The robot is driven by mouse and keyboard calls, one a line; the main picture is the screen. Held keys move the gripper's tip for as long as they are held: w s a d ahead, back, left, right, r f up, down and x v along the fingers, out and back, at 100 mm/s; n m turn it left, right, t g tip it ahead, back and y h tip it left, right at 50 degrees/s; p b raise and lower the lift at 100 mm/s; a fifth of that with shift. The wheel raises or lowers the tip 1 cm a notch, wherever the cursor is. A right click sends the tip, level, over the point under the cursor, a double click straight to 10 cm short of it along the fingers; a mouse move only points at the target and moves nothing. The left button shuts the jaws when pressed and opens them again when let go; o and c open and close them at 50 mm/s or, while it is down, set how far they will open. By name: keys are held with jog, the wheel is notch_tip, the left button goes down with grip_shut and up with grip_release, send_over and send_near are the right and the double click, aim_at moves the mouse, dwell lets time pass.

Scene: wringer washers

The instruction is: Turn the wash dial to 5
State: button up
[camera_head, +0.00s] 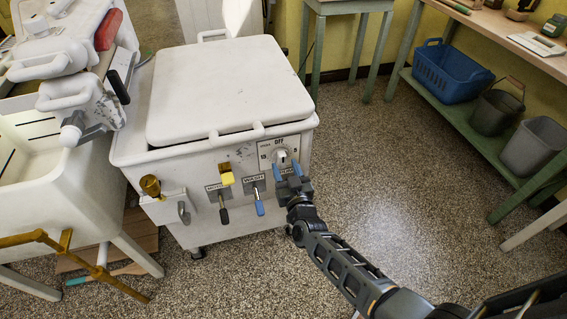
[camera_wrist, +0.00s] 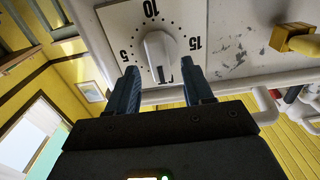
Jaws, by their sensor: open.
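The wash dial is a white knob (camera_head: 281,156) on a pale plate marked OFF, 5 and 15, at the front right of the white washer (camera_head: 225,90). In the wrist view the knob (camera_wrist: 160,50) appears upside down, with 5 left, 10 above and 15 right. A dark mark on the knob points down, towards the side where OFF lies. My gripper (camera_head: 286,172) is open just in front of the dial. In the wrist view its fingertips (camera_wrist: 163,72) stand on either side of the knob's lower end, with gaps. I see no clear contact.
Black and blue levers (camera_head: 258,202) and a yellow switch (camera_head: 226,174) sit left of the dial. A brass spout (camera_head: 150,186) is further left. A wringer (camera_head: 60,65) and white tub (camera_head: 30,160) stand at left. The speckled floor (camera_head: 400,170) at right is clear.

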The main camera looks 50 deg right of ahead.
jog(key=shift+x, duration=1.35)
jog(key=shift+c, duration=0.4)
grip_shut()
